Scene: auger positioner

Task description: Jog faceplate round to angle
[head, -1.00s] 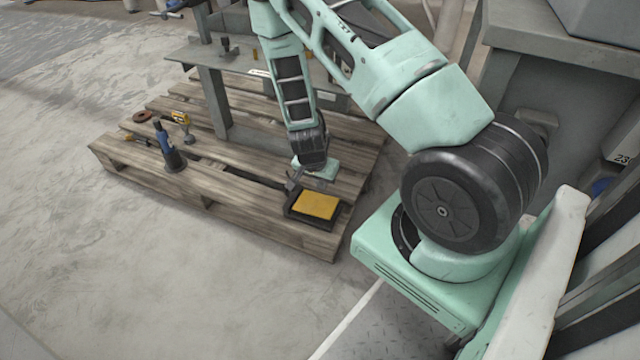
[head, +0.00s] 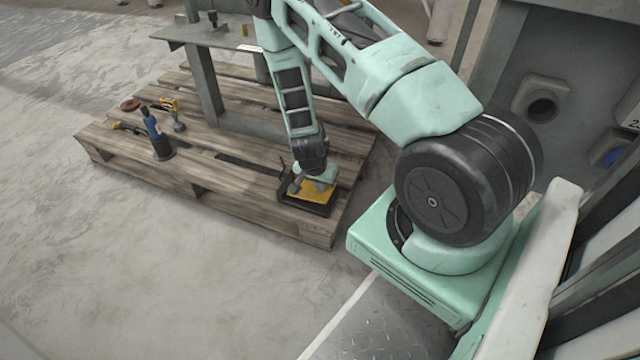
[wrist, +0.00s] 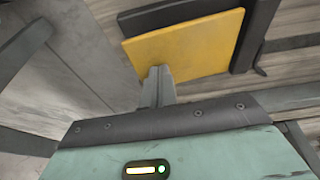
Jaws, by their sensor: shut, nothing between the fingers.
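A flat yellow pedal plate (head: 314,195) sits in a black frame (head: 306,209) at the near right corner of the pallet. My gripper (head: 296,186) points down over it, shut and empty, and partly covers the plate. In the wrist view the shut fingertips (wrist: 158,82) overlap the near edge of the yellow plate (wrist: 195,42). I cannot tell whether they touch it. I cannot make out the faceplate in either view.
The wooden pallet (head: 218,185) carries a steel stand with a shelf (head: 205,36). A blue-and-black tool (head: 156,135), a yellow tool (head: 171,106) and a brown disc (head: 130,104) are at its left. Concrete floor is clear in front.

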